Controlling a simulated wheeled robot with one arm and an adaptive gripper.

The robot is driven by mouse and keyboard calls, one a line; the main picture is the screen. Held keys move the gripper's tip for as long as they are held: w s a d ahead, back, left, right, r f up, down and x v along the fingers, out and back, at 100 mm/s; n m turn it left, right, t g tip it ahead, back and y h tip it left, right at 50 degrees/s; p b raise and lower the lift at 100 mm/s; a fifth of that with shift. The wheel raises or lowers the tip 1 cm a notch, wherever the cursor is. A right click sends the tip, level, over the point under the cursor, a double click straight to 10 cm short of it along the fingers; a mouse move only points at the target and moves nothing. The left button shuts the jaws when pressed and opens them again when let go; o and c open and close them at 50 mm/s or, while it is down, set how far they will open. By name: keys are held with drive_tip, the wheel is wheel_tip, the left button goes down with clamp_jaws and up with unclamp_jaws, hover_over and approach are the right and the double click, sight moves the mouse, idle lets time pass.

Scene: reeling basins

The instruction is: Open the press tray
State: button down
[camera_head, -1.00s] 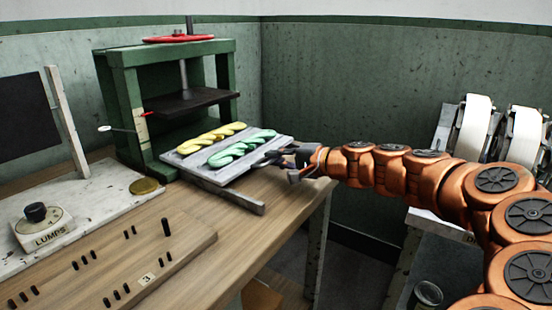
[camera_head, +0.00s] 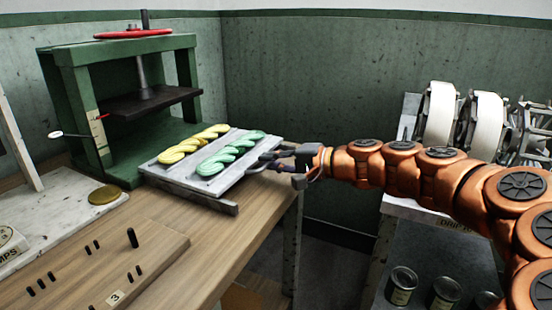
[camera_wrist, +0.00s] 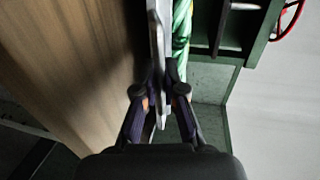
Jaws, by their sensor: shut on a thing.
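The press tray (camera_head: 165,180) is a flat grey plate drawn out to the right of the green press (camera_head: 110,100), over the wooden table. A yellow twisted skein (camera_head: 190,145) and a pale green twisted skein (camera_head: 228,155) lie on it. My gripper (camera_head: 264,163) is at the tray's right outer edge. In the wrist view the fingers (camera_wrist: 159,92) are shut on the tray's edge (camera_wrist: 156,45), one on each side. The green skein (camera_wrist: 181,35) shows beyond it. The dark pressing plate (camera_head: 150,101) hangs raised above the tray's level.
A grey rail (camera_head: 205,201) runs along the tray's front side. A pegboard (camera_head: 130,255) and a brass disc (camera_head: 103,195) are at the left. White reels (camera_head: 484,120) stand on a shelf at the right, with cans (camera_head: 402,284) below.

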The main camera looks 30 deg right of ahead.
drive_tip(key=c, duration=1.2)
unclamp_jaws()
drive_tip(key=shift+c, duration=0.2)
drive_tip(key=v, duration=0.7)
drive_tip(key=shift+s, duration=0.2)
drive_tip(key=shift+d, duration=0.1)
